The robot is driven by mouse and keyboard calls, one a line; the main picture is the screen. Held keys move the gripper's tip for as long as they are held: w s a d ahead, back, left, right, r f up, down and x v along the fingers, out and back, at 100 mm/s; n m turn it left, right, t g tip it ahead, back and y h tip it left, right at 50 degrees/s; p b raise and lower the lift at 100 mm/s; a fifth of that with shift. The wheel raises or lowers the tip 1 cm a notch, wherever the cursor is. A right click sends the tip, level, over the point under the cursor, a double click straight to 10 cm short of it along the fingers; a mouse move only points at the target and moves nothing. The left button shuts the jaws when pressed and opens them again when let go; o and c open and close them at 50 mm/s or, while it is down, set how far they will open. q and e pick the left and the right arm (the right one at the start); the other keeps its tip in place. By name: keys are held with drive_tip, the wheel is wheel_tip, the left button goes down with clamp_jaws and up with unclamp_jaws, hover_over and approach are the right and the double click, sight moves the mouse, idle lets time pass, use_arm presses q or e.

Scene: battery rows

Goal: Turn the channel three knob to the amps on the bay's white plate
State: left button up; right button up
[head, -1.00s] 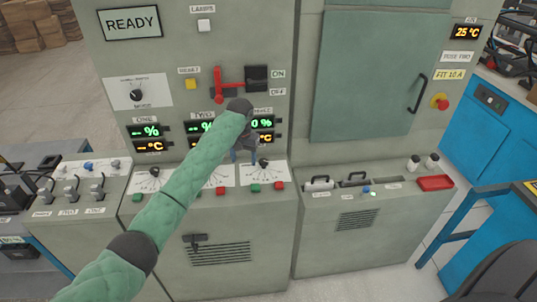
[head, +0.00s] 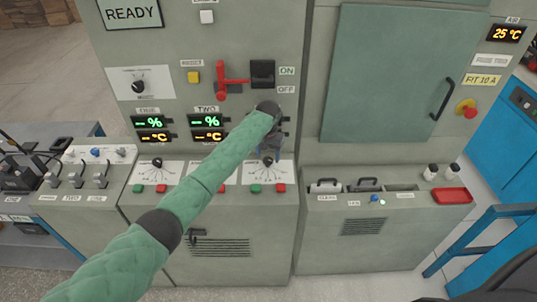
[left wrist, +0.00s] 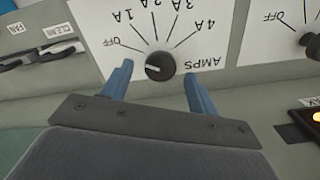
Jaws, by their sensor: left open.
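The channel three knob (head: 268,160) is black and sits on a white dial plate (head: 254,178) at the right end of the dial row. In the left wrist view the knob (left wrist: 160,66) shows upside down, on a plate marked OFF, 1A to 4A and AMPS. Its white mark points left, just below the OFF line. My left gripper (head: 270,151) is open, one blue finger on each side of the knob; I cannot tell whether they touch it. A white plate (head: 492,60) on the right cabinet has lettering too small to read surely. My right gripper is not in view.
A yellow plate (head: 481,80) reads FIT 10 A. A closed green door (head: 385,75) has a black handle. Green and red buttons (head: 279,188) lie below the dial. A red lever (head: 222,80) stands above. My arm hides channel three's display.

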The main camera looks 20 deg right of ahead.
use_arm(q)
drive_tip(key=shift+d+f, duration=0.1)
drive_tip(key=shift+f, duration=0.6)
drive_tip(key=shift+a+f, duration=0.1)
drive_tip(key=shift+a, duration=0.1)
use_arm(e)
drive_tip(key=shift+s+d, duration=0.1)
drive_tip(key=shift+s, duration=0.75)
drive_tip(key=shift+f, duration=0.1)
use_arm(q)
drive_tip(key=shift+d+f, duration=0.1)
drive_tip(key=c, duration=1)
